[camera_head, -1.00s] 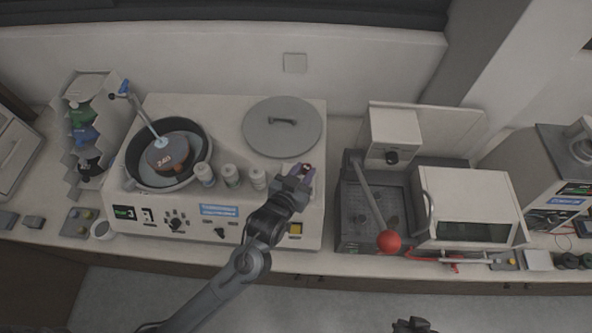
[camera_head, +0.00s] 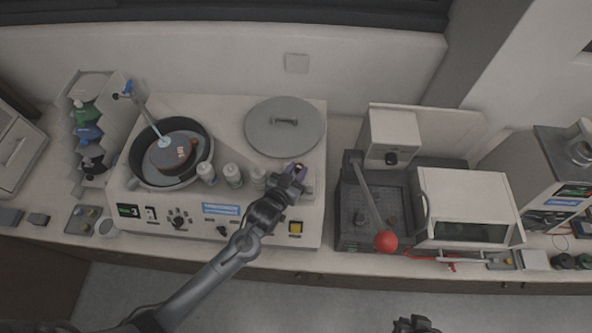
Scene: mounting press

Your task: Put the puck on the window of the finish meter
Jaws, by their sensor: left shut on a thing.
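My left gripper (camera_head: 297,174) is at the right front of the grinder-polisher's top, in front of the round lid. It is shut on a small dark thing, apparently the puck, which is mostly hidden by the fingers. A purple patch (camera_head: 301,170) shows at the fingertips; I cannot tell if it belongs to the finish meter or to the held thing. The meter's window cannot be made out. My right gripper (camera_head: 412,325) shows only in part at the bottom edge; its jaws cannot be read.
A press lever with a red knob (camera_head: 385,242) stands to the right.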

